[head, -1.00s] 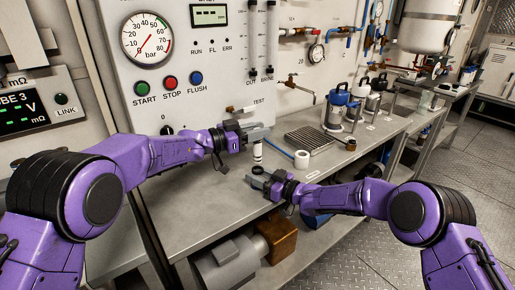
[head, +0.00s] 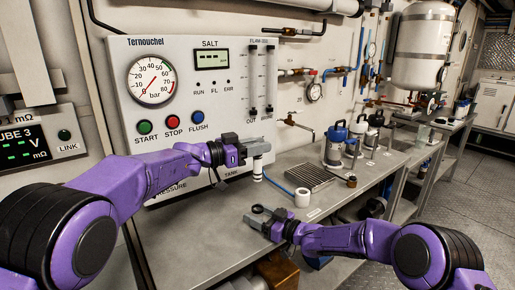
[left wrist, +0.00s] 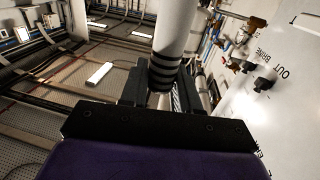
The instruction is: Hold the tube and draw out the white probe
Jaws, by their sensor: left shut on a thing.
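My left gripper (head: 257,146) is shut on the white probe (head: 257,170), which hangs upright below the jaws with a dark band low on it. In the left wrist view the white probe (left wrist: 169,35) stands between the fingers and shows several black rings. My right gripper (head: 257,216) is lower, above the bench, its fingers pointing left. A small dark round top, seemingly that of the tube (head: 257,209), sits at its fingertips. The probe's lower end is clear above it, with a gap between. The tube's body is hidden, and the grip on it is unclear.
The control panel (head: 150,112) stands close behind my left gripper. On the bench (head: 200,232) are a white cup (head: 302,197), a grey ribbed block (head: 311,177), a small brown-topped piece (head: 351,181) and a blue-topped canister (head: 335,146). The bench's front left is clear.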

